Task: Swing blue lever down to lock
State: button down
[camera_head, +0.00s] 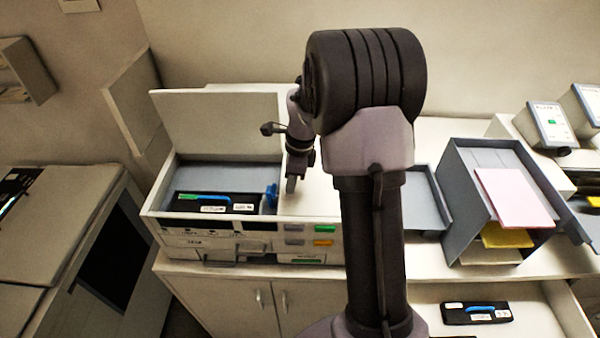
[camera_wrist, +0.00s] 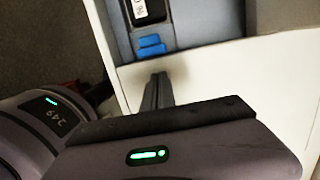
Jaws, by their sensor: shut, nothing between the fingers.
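The blue lever (camera_head: 271,193) stands at the right end of the open compartment of the printer (camera_head: 160,212) in the head view. It also shows in the wrist view (camera_wrist: 150,46), just beyond my fingertips. A black cartridge (camera_head: 215,203) with a blue strip and white labels lies in the compartment, left of the lever. My gripper (camera_head: 291,184) is shut and empty, a little right of the lever. In the wrist view its fingers (camera_wrist: 158,82) point toward the lever, with what looks like a small gap. I cannot tell the lever's exact tilt.
The printer's lid (camera_head: 218,122) stands raised behind the compartment. A grey tray rack (camera_head: 458,200) with pink and yellow paper stands at the right. Another black cartridge (camera_head: 476,313) lies in an open drawer at lower right. The white top right of the lever is clear.

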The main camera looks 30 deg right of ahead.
jog(key=shift+w+a, duration=0.3)
jog(key=shift+a, duration=0.2)
jog(key=shift+w+a, duration=0.25)
jog(key=shift+a, duration=0.25)
jog(key=shift+d, duration=0.1)
